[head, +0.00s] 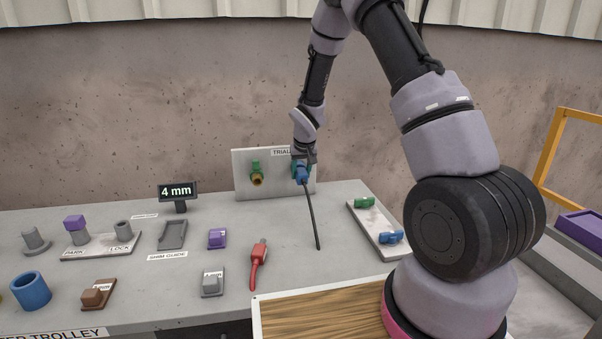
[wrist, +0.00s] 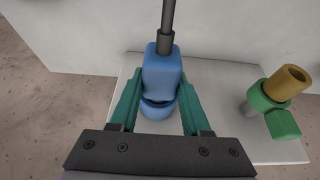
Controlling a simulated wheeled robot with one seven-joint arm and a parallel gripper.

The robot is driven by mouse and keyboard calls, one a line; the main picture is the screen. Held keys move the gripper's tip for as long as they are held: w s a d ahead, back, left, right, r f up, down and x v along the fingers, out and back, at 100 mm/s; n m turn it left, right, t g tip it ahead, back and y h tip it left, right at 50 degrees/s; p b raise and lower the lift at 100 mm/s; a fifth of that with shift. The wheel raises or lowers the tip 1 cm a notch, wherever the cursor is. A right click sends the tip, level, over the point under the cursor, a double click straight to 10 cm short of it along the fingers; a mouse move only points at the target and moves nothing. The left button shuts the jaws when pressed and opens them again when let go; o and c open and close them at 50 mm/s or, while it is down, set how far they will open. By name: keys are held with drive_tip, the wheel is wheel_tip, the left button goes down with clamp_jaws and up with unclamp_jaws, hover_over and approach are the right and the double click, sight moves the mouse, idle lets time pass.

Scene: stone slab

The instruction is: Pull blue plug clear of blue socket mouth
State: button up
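The blue plug (head: 302,177) is at the upright panel, with its dark cable hanging to the slab. In the wrist view the blue plug (wrist: 162,72) lies between my green fingers, cable pointing up the picture. A rounded blue part, which looks like the blue socket (wrist: 157,111), sits just below it, with a thin dark gap between them. Whether the plug's tip is still inside the mouth is hidden. My gripper (wrist: 161,80) is shut on the plug's sides; in the head view my gripper (head: 302,164) largely hides the socket.
A green socket with a brass-coloured end (head: 256,175) is on the same panel (head: 242,188), left of the plug. A white tray (head: 377,234) with green and blue connectors lies to the right. A red tool (head: 258,262) lies in front. The slab around the cable is clear.

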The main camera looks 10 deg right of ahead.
sight(303, 178)
clamp_jaws()
drive_tip(key=shift+s, duration=1.95)
drive_tip(key=shift+s+r, duration=1.55)
